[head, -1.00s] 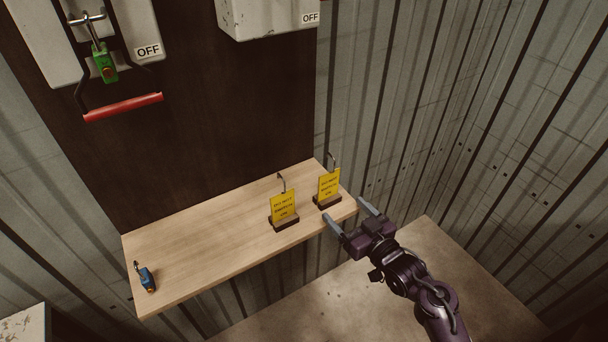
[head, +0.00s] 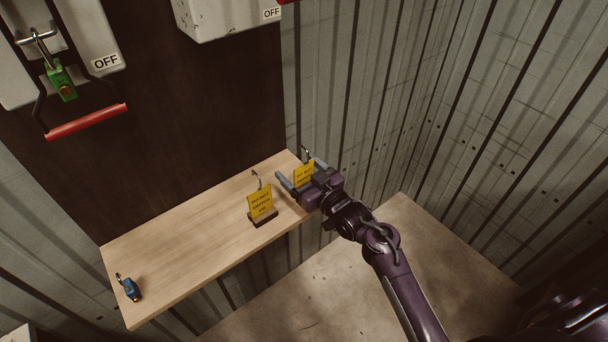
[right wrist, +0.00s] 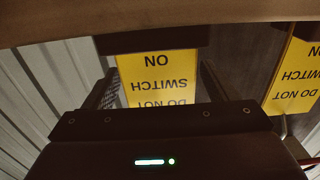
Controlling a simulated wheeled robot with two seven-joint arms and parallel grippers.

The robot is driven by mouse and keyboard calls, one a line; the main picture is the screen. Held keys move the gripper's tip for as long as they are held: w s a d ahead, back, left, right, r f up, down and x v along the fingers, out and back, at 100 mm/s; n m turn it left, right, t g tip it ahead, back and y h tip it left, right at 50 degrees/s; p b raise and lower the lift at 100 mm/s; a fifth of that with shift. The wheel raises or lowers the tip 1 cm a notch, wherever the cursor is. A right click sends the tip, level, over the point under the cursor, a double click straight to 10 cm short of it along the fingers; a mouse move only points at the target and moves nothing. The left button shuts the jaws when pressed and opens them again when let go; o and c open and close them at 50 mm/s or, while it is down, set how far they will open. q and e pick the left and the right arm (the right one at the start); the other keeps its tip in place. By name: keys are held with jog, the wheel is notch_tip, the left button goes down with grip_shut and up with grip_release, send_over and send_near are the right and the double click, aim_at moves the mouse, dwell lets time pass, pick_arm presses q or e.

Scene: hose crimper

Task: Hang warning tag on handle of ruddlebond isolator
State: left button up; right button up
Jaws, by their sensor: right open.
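Two yellow warning tags with hooks stand in dark holders on a wooden shelf (head: 180,250). My right gripper (head: 298,169) is open, with its fingers on either side of the right-hand tag (head: 303,173). In the right wrist view, this tag (right wrist: 158,82) shows between the open fingers (right wrist: 157,92). I cannot tell whether they touch it. The other tag (head: 261,204) stands to the left; it also shows in the right wrist view (right wrist: 297,78). An isolator with a red handle (head: 87,122) is at upper left, marked OFF. No ruddlebond name is readable. My left gripper is not in view.
A green padlock (head: 62,82) hangs on the left isolator. A second grey-white box (head: 225,18), marked OFF, is cut off at the top. A blue padlock (head: 130,289) lies at the shelf's left end. Corrugated walls (head: 400,90) stand at right.

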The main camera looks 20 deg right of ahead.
jog(key=shift+c, duration=0.4)
jog(key=c, duration=1)
